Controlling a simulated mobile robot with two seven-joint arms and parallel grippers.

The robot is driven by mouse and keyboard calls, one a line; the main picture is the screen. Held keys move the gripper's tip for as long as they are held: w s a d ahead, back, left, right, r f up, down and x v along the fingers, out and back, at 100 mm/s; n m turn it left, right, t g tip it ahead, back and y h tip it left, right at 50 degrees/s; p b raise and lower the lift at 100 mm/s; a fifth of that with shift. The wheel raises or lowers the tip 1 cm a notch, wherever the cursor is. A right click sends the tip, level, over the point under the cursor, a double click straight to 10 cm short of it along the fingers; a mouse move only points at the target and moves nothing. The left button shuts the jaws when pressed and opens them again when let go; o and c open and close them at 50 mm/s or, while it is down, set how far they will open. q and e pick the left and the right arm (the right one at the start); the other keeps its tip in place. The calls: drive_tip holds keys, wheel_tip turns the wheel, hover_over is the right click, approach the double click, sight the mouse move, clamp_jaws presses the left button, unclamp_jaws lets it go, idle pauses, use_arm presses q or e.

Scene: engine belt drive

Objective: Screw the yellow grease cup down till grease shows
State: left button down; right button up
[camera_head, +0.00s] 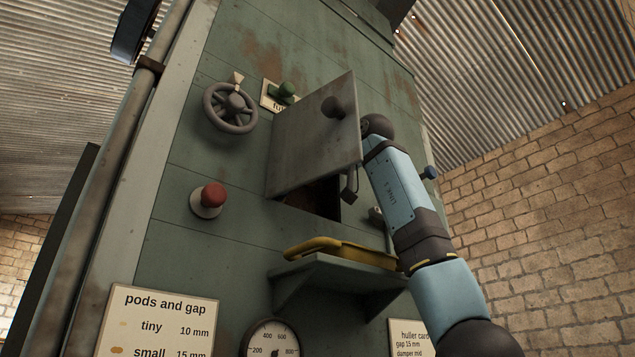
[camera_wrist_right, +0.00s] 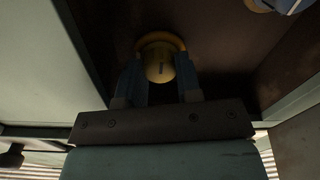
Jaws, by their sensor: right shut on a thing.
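The yellow grease cup (camera_wrist_right: 160,65) shows in the right wrist view, inside a dark recess, with a dark mark on its rounded face and a brighter yellow rim at its top. My right gripper (camera_wrist_right: 158,82) has one finger on each side of the cup and is shut on it. In the head view, my right arm reaches up to the open grey door (camera_head: 315,140); the gripper and the cup are hidden there. I cannot make out any grease in the dark recess. My left gripper is in neither view.
The green machine front carries a handwheel (camera_head: 230,107), a red button (camera_head: 208,198) and a green knob (camera_head: 287,91). Below the dark opening (camera_head: 322,198), a shelf (camera_head: 340,273) holds a yellow curved item (camera_head: 340,250). A dial gauge (camera_head: 270,342) sits lower down.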

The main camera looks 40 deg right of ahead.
drive_tip(key=o, duration=0.6)
drive_tip(key=shift+o, duration=0.2)
use_arm(q)
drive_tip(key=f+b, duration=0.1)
drive_tip(key=b, duration=0.3)
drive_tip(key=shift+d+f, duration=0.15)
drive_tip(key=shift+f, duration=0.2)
use_arm(e)
drive_tip(key=s+d, duration=0.1)
drive_tip(key=s, duration=1.2)
drive_tip(key=shift+s+d, duration=0.25)
drive_tip(key=shift+s, duration=0.1)
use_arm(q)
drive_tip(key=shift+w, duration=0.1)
